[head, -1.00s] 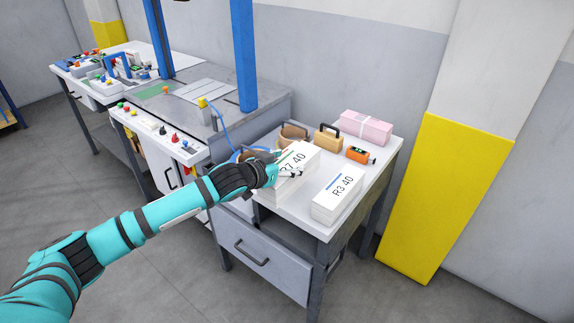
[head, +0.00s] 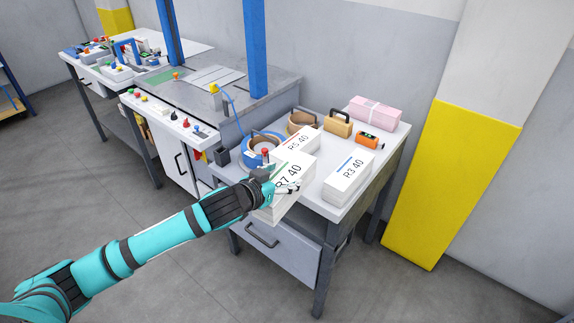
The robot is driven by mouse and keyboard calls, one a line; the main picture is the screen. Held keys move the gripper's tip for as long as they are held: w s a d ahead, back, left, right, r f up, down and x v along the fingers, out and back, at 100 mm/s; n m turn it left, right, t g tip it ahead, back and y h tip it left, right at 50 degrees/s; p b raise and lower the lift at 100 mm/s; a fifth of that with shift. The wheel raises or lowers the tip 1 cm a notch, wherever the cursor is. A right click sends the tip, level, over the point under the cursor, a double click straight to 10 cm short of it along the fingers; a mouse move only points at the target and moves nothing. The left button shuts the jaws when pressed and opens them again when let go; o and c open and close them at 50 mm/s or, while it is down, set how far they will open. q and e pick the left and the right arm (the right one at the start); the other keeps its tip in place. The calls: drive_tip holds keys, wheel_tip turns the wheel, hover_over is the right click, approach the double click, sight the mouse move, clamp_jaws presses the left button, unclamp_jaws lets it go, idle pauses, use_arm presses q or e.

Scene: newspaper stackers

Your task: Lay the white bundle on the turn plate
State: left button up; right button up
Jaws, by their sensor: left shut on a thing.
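A white bundle of paper (head: 294,168) marked "R7 40" is in my left gripper (head: 283,188), which is shut on its near side. The bundle is over the near left edge of the white side table (head: 325,206); the gap beneath it cannot be told. A second white bundle (head: 299,142), marked "R5 40", lies just behind it, partly hidden. A third white bundle (head: 349,171), marked "R3 40", lies to the right. A flat grey plate (head: 216,78) lies on the machine bed at the back; I cannot tell if this is the turn plate. My right gripper is not in view.
On the side table stand a blue roll (head: 258,152), a brown roll (head: 303,122), a tan block with handle (head: 338,123), an orange device (head: 369,140) and a pink bundle (head: 374,110). Blue posts (head: 253,50) rise from the machine bed (head: 265,95). The grey floor in front is clear.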

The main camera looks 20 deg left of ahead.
use_arm(q)
drive_tip(key=s+f+n+y, duration=0.1)
drive_tip(key=s+f, duration=0.1)
drive_tip(key=s, duration=1)
drive_tip(key=s+d+f+n+y, duration=0.1)
drive_tip(key=s+f+n+y, duration=0.1)
drive_tip(key=s, duration=0.9)
drive_tip(key=shift+s+y, duration=0.3)
drive_tip(key=shift+s, duration=0.1)
drive_tip(key=shift+w+r, duration=0.1)
